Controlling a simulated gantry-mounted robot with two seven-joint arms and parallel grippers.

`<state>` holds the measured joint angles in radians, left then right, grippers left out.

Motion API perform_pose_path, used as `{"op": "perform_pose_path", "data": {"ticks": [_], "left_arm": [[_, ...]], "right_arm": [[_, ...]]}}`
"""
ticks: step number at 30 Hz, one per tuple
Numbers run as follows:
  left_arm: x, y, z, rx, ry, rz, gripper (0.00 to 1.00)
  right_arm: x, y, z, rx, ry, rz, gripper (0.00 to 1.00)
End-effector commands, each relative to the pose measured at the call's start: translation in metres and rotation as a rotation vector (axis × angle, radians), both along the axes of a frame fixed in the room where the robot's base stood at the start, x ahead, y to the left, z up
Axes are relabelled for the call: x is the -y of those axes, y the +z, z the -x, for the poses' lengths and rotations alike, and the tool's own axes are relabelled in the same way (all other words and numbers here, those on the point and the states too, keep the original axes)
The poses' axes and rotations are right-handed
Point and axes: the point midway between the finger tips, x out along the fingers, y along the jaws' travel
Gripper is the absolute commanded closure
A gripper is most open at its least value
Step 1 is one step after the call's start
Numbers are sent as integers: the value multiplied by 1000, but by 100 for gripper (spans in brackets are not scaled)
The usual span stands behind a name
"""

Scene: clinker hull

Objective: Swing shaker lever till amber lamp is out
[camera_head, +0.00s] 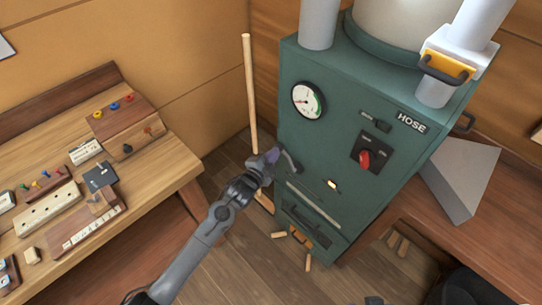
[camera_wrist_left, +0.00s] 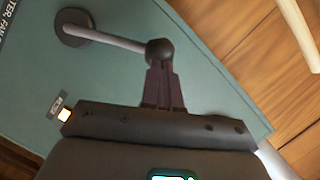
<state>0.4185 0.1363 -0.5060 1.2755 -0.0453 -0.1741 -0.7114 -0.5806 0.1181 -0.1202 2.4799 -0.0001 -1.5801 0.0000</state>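The shaker lever (camera_head: 289,160) is on the front of the green cabinet (camera_head: 330,125), near its left edge. In the left wrist view the lever (camera_wrist_left: 115,40) is a grey rod running from a round dark pivot to a dark ball knob (camera_wrist_left: 159,51). My left gripper (camera_head: 272,156) is at the knob. In the left wrist view its fingers (camera_wrist_left: 161,72) are close together on the knob. The amber lamp (camera_head: 333,184) glows pale yellow-white; it also shows lit in the left wrist view (camera_wrist_left: 65,114). My right gripper is not in view.
A red switch (camera_head: 365,158) and a dial gauge (camera_head: 308,100) are on the cabinet. A wooden pole (camera_head: 249,95) stands left of it. Wood pieces (camera_head: 300,237) lie at its foot. A workbench (camera_head: 150,165) with small items fills the left.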

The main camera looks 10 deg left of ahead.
Motion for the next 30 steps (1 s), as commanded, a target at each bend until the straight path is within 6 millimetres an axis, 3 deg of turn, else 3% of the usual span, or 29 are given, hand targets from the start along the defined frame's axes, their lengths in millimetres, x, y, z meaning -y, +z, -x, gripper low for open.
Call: {"op": "perform_pose_path", "data": {"ticks": [11,17,26,30], "left_arm": [[1,2,0,3,-2,1,100],[3,8,4,2,-4,0,100],[12,28,27,-2,-7,-2,100],[-4,26,54,-2,-6,-3,100]], "right_arm": [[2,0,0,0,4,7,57],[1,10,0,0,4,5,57],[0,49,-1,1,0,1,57],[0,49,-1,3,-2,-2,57]]}}
